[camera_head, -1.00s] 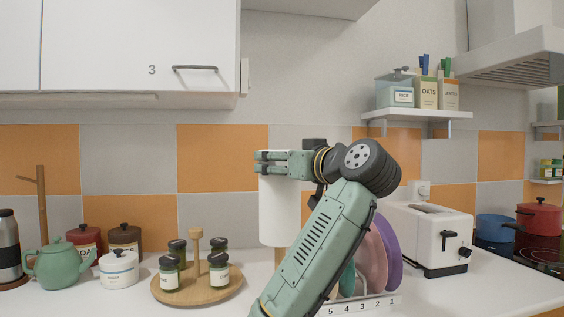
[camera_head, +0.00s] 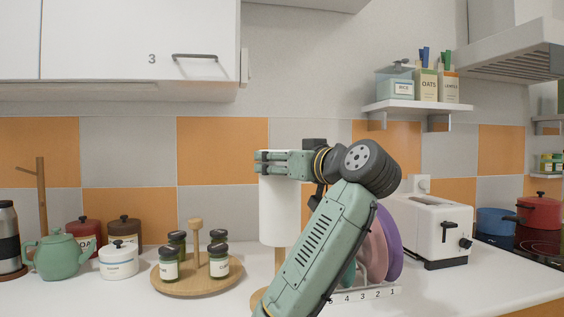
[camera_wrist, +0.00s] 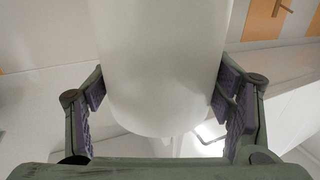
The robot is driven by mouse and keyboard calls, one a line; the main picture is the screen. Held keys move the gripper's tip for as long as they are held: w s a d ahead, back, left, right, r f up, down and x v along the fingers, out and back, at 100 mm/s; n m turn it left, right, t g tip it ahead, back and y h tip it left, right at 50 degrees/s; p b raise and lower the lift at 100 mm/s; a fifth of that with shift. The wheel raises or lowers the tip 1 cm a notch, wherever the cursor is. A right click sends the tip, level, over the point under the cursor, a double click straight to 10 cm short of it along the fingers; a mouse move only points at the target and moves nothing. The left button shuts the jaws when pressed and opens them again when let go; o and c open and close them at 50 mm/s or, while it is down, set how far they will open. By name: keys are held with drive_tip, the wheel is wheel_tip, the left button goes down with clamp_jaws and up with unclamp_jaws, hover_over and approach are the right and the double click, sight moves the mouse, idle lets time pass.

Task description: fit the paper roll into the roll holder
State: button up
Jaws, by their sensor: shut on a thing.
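The white paper roll (camera_head: 279,212) hangs upright below my gripper (camera_head: 264,163), which is shut on its upper end. In the wrist view the roll (camera_wrist: 160,70) fills the middle, with my gripper's dark pads (camera_wrist: 160,98) on both sides. A wooden post (camera_head: 280,259) shows just below the roll, and part of a round wooden base (camera_head: 257,299) shows beside my arm on the counter; these look like the roll holder. The rest of it is hidden by the roll and my arm. I cannot tell whether the post is inside the roll or behind it.
A round wooden tray (camera_head: 184,287) with several jars stands left of the roll. A plate rack (camera_head: 370,295) with plates and a white toaster (camera_head: 430,230) stand to the right. A teapot (camera_head: 64,257), canisters and a wooden peg stand (camera_head: 41,210) are at the far left.

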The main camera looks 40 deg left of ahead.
sight(282, 226)
drive_tip(key=shift+f+b, duration=5.5)
drive_tip(key=shift+f, duration=1.5)
drive_tip(key=o, duration=1.7)
drive_tip(key=shift+o, duration=0.2)
drive_tip(key=v, duration=1.2)
